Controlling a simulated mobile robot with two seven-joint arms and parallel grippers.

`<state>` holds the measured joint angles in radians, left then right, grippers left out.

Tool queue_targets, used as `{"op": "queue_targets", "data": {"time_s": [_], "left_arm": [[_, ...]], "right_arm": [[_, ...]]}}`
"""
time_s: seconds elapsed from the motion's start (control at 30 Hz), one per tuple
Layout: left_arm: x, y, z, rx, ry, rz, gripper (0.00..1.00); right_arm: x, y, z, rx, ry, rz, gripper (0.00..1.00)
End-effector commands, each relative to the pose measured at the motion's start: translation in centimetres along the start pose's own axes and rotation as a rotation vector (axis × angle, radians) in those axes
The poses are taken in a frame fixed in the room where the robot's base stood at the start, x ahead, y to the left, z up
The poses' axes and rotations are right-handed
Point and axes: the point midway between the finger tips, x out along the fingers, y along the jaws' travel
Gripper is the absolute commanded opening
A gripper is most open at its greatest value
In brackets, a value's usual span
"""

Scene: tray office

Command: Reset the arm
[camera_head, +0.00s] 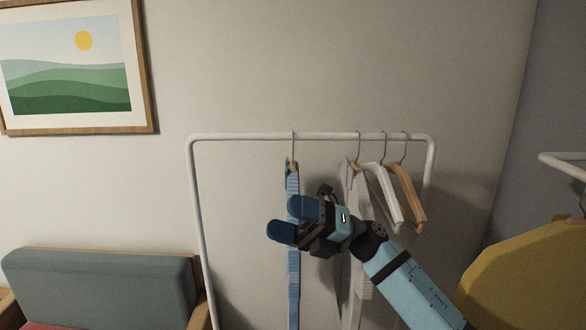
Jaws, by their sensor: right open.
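My right gripper (286,220) is in the middle of the head view, its arm coming in from the lower right. Its two dark blue fingertips point left and are apart, with nothing between them. It appears in front of a blue garment (293,275) that hangs from the white rack. I cannot tell whether the gripper touches the garment. A pale garment (359,273) hangs just right of it, partly hidden behind my gripper and arm. My left gripper is not in view.
The white clothes rack (265,136) stands against the wall. A white hanger (384,190) and a wooden hanger (408,190) hang empty on it. A yellow garment (530,275) hangs at right from another rack (562,164). A teal-backed sofa (100,285) stands lower left, below a framed picture (70,65).

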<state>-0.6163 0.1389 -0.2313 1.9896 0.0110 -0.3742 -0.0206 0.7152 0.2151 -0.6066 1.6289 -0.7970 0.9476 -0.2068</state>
Motion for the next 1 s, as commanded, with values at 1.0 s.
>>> {"op": "queue_targets", "data": {"time_s": [1.0], "left_arm": [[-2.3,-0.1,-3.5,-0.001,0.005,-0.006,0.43]], "right_arm": [[-30.5,-14.7,-40.0,1.55,-1.977,0.097,0.81]]}}
